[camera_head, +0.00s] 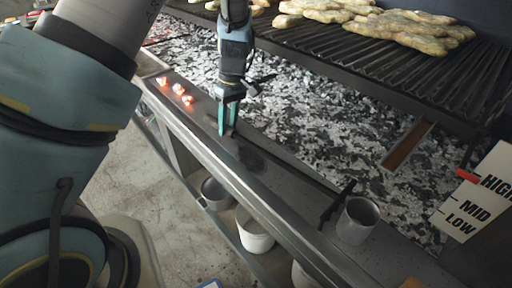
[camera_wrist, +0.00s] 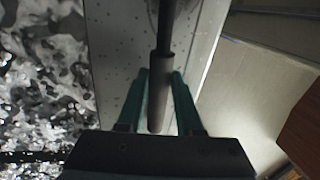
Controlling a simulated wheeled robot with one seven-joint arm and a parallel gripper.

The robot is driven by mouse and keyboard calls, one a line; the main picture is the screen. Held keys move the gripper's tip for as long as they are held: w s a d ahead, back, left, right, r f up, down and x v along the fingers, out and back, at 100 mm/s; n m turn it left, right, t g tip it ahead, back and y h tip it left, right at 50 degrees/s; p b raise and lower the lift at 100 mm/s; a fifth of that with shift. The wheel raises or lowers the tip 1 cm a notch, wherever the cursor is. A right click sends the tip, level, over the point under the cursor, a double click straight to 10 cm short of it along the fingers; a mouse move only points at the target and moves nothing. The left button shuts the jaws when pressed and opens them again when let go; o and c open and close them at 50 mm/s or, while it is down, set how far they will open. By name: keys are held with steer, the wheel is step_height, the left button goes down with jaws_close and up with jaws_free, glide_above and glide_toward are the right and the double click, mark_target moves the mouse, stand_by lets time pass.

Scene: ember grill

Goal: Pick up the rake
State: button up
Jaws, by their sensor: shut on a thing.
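My gripper (camera_head: 228,118) points down over the metal ledge (camera_head: 205,135) at the front of the grill. In the wrist view my gripper (camera_wrist: 160,100) has its two teal fingers on either side of the grey handle of the rake (camera_wrist: 159,85) and is shut on it. A dark shaft runs from that handle along the ledge, away from my gripper. In the head view, a black crosspiece that looks like the rake's head (camera_head: 336,204) is by the metal cup. Most of the shaft is hard to make out there.
A metal cup (camera_head: 358,221) stands on the ledge. Glowing embers (camera_head: 176,89) lie on its far left part. The coal bed (camera_head: 300,120) is beside the ledge, below a grate (camera_head: 380,50) with food. A HIGH/MID/LOW sign (camera_head: 480,195) stands at right. Pots (camera_head: 254,232) sit below.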

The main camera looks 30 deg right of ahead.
jaws_close()
stand_by(0.8)
